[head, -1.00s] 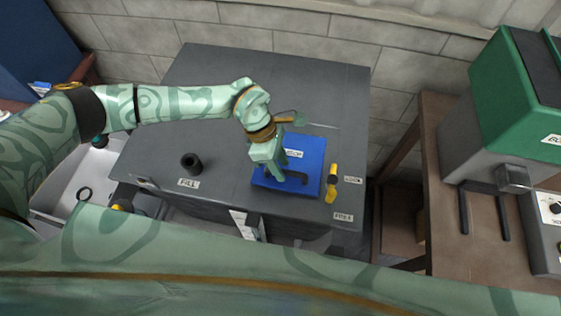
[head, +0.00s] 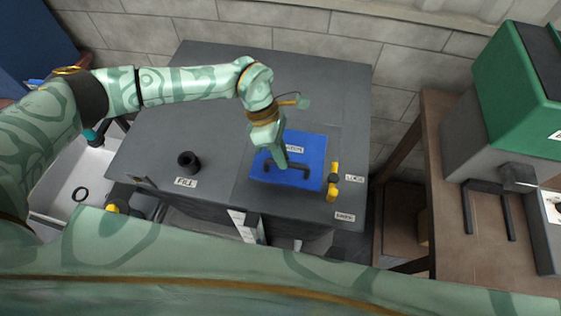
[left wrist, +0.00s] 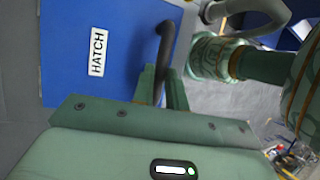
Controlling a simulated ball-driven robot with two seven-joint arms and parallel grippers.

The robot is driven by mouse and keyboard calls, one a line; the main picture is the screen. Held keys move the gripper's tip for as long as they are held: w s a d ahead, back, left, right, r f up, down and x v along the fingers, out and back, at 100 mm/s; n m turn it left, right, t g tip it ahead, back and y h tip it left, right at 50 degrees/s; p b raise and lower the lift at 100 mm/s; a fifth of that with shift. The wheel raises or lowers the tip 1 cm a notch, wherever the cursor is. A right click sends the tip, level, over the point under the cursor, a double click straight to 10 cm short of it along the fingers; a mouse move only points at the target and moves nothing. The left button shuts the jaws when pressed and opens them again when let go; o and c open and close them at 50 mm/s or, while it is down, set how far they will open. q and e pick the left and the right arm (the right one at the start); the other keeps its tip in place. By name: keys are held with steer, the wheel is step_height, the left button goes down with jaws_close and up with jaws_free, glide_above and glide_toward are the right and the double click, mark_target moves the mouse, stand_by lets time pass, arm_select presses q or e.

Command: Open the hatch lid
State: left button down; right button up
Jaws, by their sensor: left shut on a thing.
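The hatch lid (head: 317,152) is a blue square panel set in the grey cabinet top, with a HATCH label. In the left wrist view the lid (left wrist: 68,55) fills the upper left. Its dark bar handle (head: 299,174) is near the front edge. My left gripper (head: 283,164) is shut on this handle, which passes between its fingers in the left wrist view. The lid looks flat or nearly so; I cannot tell whether its front edge is raised. A yellow latch (head: 333,181) stands beside its right edge, between LOCK and FREE labels. My right gripper is out of view.
A black round fitting (head: 188,161) stands left on the grey cabinet top (head: 215,120), by a FILL label. A brown table (head: 455,180) with a green and grey machine (head: 520,90) is at right. A white bin (head: 65,190) sits at left. The cabinet top behind the lid is clear.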

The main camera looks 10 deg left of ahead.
arm_select(q)
steer(key=w+r+g+b, duration=0.2)
steer(key=w+r+b, duration=0.3)
steer(key=b, duration=0.3)
steer(key=shift+w+n+b, duration=0.3)
steer(key=shift+w+b, duration=0.1)
steer(key=shift+w, duration=0.05)
steer(key=shift+a, duration=0.1)
